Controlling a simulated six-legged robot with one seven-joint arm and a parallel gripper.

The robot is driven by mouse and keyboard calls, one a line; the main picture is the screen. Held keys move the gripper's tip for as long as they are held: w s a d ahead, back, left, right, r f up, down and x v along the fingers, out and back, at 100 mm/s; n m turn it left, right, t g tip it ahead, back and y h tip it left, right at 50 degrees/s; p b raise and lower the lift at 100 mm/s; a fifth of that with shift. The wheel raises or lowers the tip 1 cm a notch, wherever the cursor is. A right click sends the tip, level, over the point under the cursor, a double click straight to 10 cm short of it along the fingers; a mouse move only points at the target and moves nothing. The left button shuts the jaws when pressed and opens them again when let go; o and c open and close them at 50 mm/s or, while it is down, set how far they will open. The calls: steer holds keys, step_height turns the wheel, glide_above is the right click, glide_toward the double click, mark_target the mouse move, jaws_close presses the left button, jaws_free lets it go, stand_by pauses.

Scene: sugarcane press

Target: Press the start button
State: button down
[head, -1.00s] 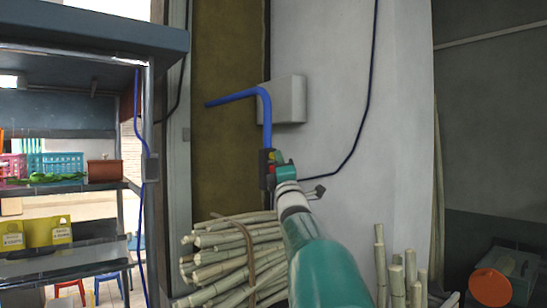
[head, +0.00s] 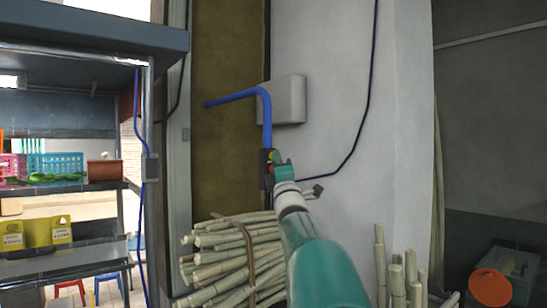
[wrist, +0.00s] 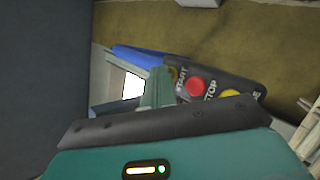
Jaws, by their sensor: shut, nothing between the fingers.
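The dark control box (head: 266,178) hangs at the lower end of a blue arm, partly behind my gripper in the head view. In the wrist view the box (wrist: 242,88) shows a START label, a red button (wrist: 195,86) by a STOP label, and a yellow button (wrist: 228,93). A small olive-yellow button (wrist: 173,74), the start button by its label, is partly hidden by the fingers. My gripper (head: 276,156) is shut and empty. Its green fingertips (wrist: 159,72) are right beside this button; I cannot tell whether they touch it.
A bundle of cane (head: 235,262) lies below the box, and upright canes (head: 397,275) stand to the right. A grey wall box (head: 285,100) is behind the blue arm (head: 266,115). A shelf stand (head: 80,185) is at the left.

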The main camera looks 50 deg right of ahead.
steer(key=shift+s+a, duration=0.2)
steer(key=shift+s, duration=0.6)
steer(key=shift+s, duration=0.1)
steer(key=shift+s+a, duration=0.2)
steer(key=shift+s, duration=0.6)
steer(key=shift+s+a, duration=0.15)
steer(key=shift+s, duration=0.6)
steer(key=shift+s+a, duration=0.2)
steer(key=shift+s, duration=0.6)
